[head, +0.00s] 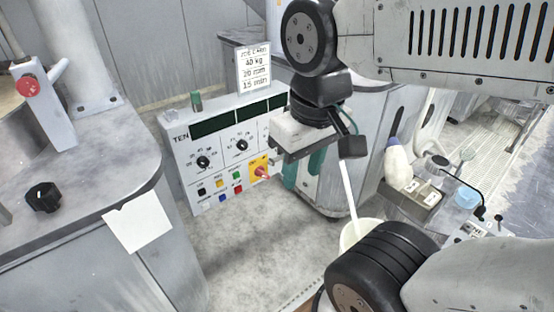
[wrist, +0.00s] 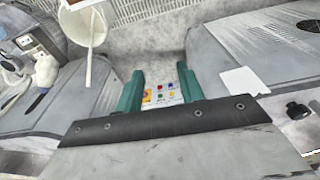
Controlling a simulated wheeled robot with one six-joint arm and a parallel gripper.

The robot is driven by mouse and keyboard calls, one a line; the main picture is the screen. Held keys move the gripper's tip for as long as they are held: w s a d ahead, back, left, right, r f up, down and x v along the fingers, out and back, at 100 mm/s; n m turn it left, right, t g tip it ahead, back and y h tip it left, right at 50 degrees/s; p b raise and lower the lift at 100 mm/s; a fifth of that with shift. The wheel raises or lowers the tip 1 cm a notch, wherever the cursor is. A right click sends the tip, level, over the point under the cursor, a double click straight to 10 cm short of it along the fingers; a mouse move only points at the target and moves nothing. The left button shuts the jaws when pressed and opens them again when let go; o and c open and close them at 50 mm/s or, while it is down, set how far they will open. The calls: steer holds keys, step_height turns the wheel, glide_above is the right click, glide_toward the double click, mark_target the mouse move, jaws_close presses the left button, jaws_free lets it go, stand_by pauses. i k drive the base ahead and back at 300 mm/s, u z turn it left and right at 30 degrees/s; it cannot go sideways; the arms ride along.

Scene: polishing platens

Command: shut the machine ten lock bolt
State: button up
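The machine ten control panel (head: 215,140), labelled TEN, stands left of centre in the head view. It has dark displays, black dials, coloured buttons and a red handle on a yellow plate (head: 260,168). A small green upright piece (head: 196,101) sits at its top edge. I cannot tell which part is the lock bolt. My gripper (head: 303,170) hangs right of the panel, its teal fingers pointing down. In the wrist view my gripper (wrist: 160,82) has its fingers apart with nothing held; the coloured buttons (wrist: 166,92) show beyond, between them.
A white bucket (head: 352,236) with a pale rod stands below my gripper. A side bench (head: 425,206) at right holds a white bottle (head: 397,163) and small items. A grey machine top (head: 85,150) with a black knob (head: 43,197) and paper (head: 138,222) is at left. Bare floor lies before the panel.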

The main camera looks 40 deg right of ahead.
mark_target(278, 158)
steer(key=z, duration=0.55)
steer(key=k, duration=1.3)
steer(key=u, duration=0.05)
steer(key=i, duration=0.5)
steer(key=u, duration=0.7)
steer(key=i, duration=0.65)
steer(key=z, duration=0.55)
steer(key=i, duration=0.75)
steer(key=z, duration=0.8)
